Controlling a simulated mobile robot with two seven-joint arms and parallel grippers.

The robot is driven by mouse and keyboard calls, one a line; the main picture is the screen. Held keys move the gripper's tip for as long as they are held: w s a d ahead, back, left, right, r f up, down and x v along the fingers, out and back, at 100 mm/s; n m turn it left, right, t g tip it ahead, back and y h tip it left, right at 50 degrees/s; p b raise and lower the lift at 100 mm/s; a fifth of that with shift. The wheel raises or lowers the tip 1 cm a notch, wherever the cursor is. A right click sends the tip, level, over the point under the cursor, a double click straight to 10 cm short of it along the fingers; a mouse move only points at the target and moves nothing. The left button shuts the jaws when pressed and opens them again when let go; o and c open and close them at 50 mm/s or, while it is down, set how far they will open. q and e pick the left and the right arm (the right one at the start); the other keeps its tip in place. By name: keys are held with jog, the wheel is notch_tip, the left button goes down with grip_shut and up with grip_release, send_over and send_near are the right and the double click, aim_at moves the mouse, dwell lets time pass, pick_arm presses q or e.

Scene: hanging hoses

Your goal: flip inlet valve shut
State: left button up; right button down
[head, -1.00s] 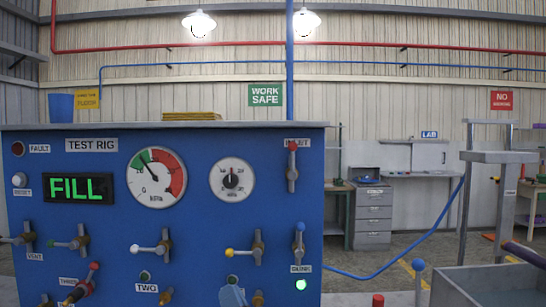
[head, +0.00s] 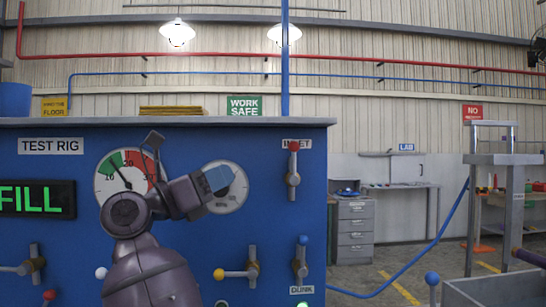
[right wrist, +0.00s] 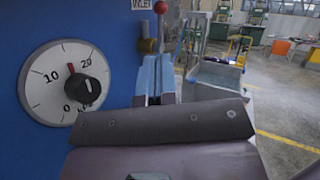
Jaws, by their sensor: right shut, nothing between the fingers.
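The inlet valve (head: 293,178) is at the upper right of the blue panel, under a partly legible INLET label. Its lever stands upright with a red ball at the top. The red ball (right wrist: 160,7) also shows at the top of the right wrist view, just beyond my fingers. My right gripper (head: 218,179) is shut and empty, in front of the small gauge and left of the valve, apart from it in the head view. Its blue fingers (right wrist: 154,78) point toward the valve in the right wrist view and hide its lower part. My left gripper is not in view.
The blue test rig panel (head: 60,230) has a lit FILL display (head: 30,199), a large gauge (head: 112,165) partly behind my arm, and a yellow-tipped valve (head: 240,273) below. A blue hose (head: 425,252) hangs right of the panel. A grey bin (head: 500,288) stands lower right.

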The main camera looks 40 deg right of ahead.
jog(key=shift+w, duration=0.1)
jog(key=shift+r, duration=0.1)
jog(key=shift+d, duration=0.1)
send_near(294, 162)
jog(key=d+r, duration=0.5)
jog(key=shift+w+d+r+p, duration=0.15)
jog(key=shift+d+r+p, duration=0.1)
jog(key=shift+d+p, duration=0.3)
jog(key=shift+r+y, duration=0.1)
jog(key=shift+y, duration=0.2)
